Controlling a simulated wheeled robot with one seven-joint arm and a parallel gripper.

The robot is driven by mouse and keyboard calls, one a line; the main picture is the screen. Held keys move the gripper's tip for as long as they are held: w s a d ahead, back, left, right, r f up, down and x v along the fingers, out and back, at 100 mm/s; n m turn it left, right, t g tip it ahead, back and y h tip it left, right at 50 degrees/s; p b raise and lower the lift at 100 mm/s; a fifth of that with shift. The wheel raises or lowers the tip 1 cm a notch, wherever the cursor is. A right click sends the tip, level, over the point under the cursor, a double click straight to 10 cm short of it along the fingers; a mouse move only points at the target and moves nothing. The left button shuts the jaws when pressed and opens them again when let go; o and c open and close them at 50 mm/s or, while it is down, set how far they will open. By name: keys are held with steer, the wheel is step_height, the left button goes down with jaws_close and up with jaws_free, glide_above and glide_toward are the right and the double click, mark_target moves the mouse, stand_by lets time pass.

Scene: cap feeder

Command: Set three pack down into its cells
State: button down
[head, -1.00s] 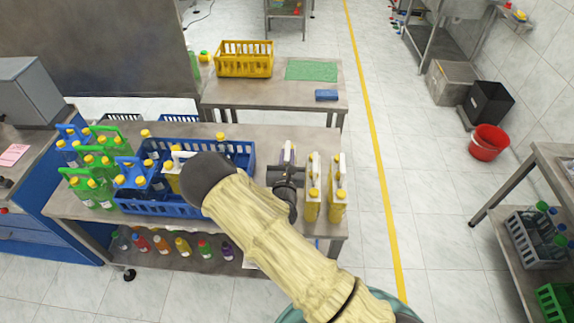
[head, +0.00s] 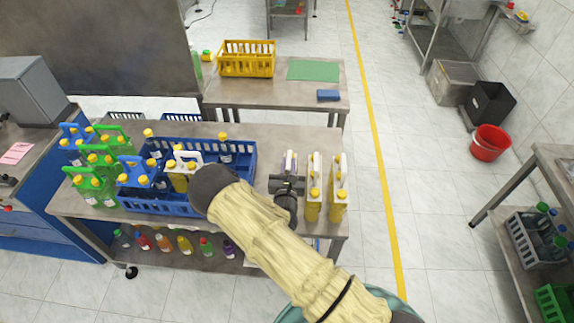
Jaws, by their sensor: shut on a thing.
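My gripper (head: 287,185) is at the right part of the near table, shut on a pack with a pale handle and a purple part (head: 289,161). The gripper and my arm hide most of this pack, so I cannot tell whether its base touches the table. The blue crate (head: 180,208) stands to the left of the gripper. In it are a yellow pack with a white handle (head: 181,180), a blue-handled pack (head: 134,176) and dark bottles with yellow caps (head: 225,149). My arm covers the crate's near right corner, and its cell floor is mostly hidden.
Two yellow packs (head: 314,190) (head: 338,192) stand just right of the gripper. Green-handled packs (head: 95,180) crowd the left of the table. Behind, another table holds a yellow crate (head: 246,60), a green mat (head: 313,70) and a blue block (head: 328,95).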

steer(key=shift+w, duration=0.1)
steer(key=c, duration=1.8)
jaws_free()
steer(key=shift+d+f, duration=0.1)
steer(key=shift+f, duration=0.05)
steer(key=o, duration=0.4)
steer(key=shift+d, duration=0.1)
steer(key=shift+o, duration=0.2)
steer(key=s+b, duration=0.4)
steer(key=s, duration=0.8)
steer(key=shift+a+r, duration=0.2)
steer(key=shift+a, duration=0.15)
